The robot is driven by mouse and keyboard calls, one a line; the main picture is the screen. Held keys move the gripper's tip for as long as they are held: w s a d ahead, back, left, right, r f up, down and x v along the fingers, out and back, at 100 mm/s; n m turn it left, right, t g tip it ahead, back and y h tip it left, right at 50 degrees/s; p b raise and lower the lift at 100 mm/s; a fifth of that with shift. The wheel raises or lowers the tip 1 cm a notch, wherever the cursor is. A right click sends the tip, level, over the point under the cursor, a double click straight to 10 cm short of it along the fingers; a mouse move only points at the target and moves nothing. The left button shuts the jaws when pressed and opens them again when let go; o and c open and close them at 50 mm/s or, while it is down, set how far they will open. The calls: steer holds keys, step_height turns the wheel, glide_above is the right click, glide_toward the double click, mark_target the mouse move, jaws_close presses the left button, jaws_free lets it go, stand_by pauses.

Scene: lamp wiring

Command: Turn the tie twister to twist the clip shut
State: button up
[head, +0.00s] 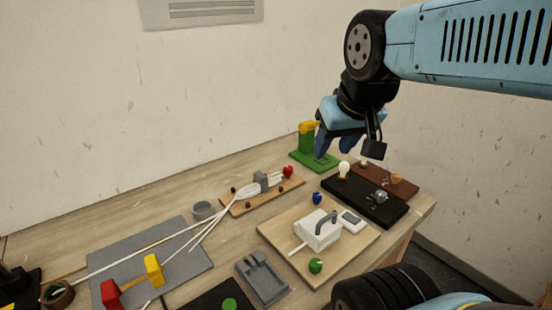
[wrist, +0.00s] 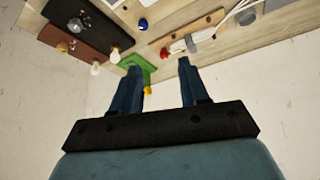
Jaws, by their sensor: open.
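A narrow wooden board (head: 237,208) holds a bundle of white cables running through a grey clip (head: 262,182). A red knob (head: 288,172) sits at the board's far right end, beside the clip, and looks like the tie twister. In the wrist view the red knob (wrist: 164,52) lies between and beyond my fingertips. My gripper (head: 333,152) is open and empty, above and to the right of the knob, by the green stand. Its two spread fingers show in the wrist view (wrist: 158,68). Nothing is touching the knob.
A green stand (head: 304,158) with a yellow top (head: 307,127) is close to my gripper. A black board with a bulb (head: 343,168), a brown board (head: 383,177) and a blue knob (head: 317,198) are nearby. A white switch box (head: 318,229) stands in front.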

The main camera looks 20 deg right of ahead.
steer(key=shift+w, duration=0.1)
steer(key=n+g+h, duration=0.3)
steer(key=n, duration=2.4)
glide_above(288, 168)
steer(key=s+a, duration=0.4)
step_height(288, 168, down, 11)
steer(key=shift+t, duration=0.3)
steer(key=x, duration=1.3)
steer(key=shift+d, duration=0.2)
steer(key=shift+c, duration=0.2)
